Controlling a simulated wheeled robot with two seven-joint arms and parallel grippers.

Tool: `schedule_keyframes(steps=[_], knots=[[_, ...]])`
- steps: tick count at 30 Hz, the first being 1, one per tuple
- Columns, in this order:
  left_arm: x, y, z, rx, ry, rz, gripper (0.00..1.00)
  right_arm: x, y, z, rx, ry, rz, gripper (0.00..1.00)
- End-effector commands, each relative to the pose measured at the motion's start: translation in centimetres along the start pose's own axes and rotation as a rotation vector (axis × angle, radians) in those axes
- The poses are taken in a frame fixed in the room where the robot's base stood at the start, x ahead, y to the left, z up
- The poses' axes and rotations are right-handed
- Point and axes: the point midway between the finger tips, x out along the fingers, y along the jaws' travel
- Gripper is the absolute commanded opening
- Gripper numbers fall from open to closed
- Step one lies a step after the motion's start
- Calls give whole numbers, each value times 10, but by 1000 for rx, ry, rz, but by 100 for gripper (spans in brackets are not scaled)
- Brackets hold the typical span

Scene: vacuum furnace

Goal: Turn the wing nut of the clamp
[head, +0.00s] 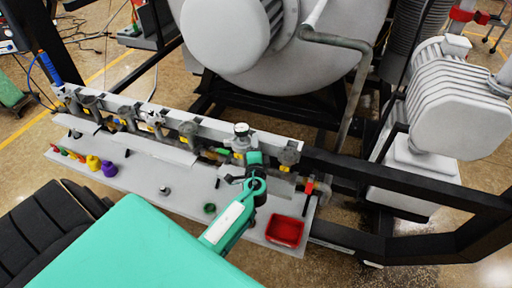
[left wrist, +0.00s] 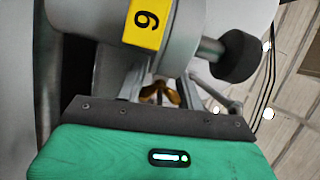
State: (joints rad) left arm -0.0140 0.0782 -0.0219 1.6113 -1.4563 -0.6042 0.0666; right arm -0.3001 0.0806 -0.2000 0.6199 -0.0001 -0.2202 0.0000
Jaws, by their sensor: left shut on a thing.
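The brass wing nut (left wrist: 158,93) shows in the left wrist view, just beyond the dark edge of my left gripper (left wrist: 160,90). It sits among grey metal clamp parts (left wrist: 180,70), under a yellow tag marked with a single digit. My left gripper is shut on the wing nut, though its fingertips are partly hidden. In the head view my left gripper (head: 242,172) is at the row of valves, near the right end of the manifold. The wing nut cannot be made out there. My right gripper is in neither view.
A grey shelf (head: 150,178) runs below the manifold. It holds a red tray (head: 285,231), a green ring (head: 209,208), and purple (head: 109,169) and yellow (head: 93,162) pieces. A dark knob (left wrist: 239,56) is close to the gripper's right.

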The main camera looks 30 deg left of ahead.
Motion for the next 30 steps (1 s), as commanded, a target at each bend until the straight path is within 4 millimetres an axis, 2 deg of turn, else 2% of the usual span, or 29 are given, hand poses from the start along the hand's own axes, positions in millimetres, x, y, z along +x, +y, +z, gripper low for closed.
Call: schedule_keyframes(steps=[6, 16, 17, 20, 30], knots=[[0, 0, 0, 110, 1, 0, 15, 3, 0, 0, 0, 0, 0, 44], [0, 0, 0, 124, 0, 0, 15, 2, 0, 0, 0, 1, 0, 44], [0, 0, 0, 124, 0, 0, 40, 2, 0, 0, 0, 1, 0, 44], [0, 0, 0, 123, 0, 0, 59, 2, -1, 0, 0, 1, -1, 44], [-2, 0, 0, 122, 1, 0, 60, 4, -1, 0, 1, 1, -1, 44]])
